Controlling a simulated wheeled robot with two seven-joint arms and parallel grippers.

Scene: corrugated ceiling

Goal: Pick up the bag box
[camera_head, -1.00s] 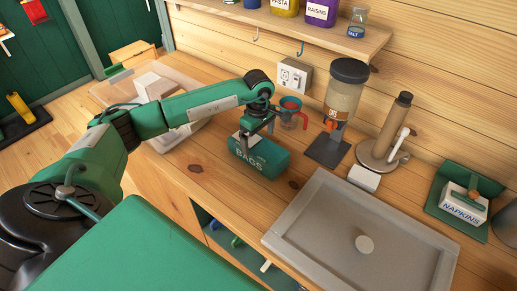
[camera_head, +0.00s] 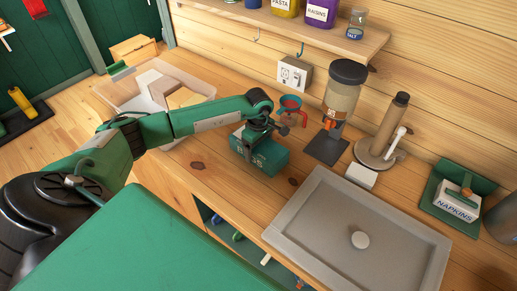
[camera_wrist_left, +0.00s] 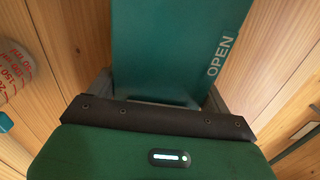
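The green bag box (camera_head: 268,159) stands on the wooden counter, its white lettering partly covered by my left gripper. My left gripper (camera_head: 247,142) is at the top of the box, pointing down. In the left wrist view the box's dark green face (camera_wrist_left: 165,50), marked OPEN, runs between the two spread grey fingers (camera_wrist_left: 160,98). One finger is close along each side of it. Whether they press on the box is hard to see. The box shows no clear gap from the counter. My right gripper is not in view.
A grey sink basin (camera_head: 300,225) lies right of the box. A tray (camera_head: 205,88) is left. A shelf (camera_head: 330,38) hangs above. A measuring cup (camera_wrist_left: 15,75) is beside the box.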

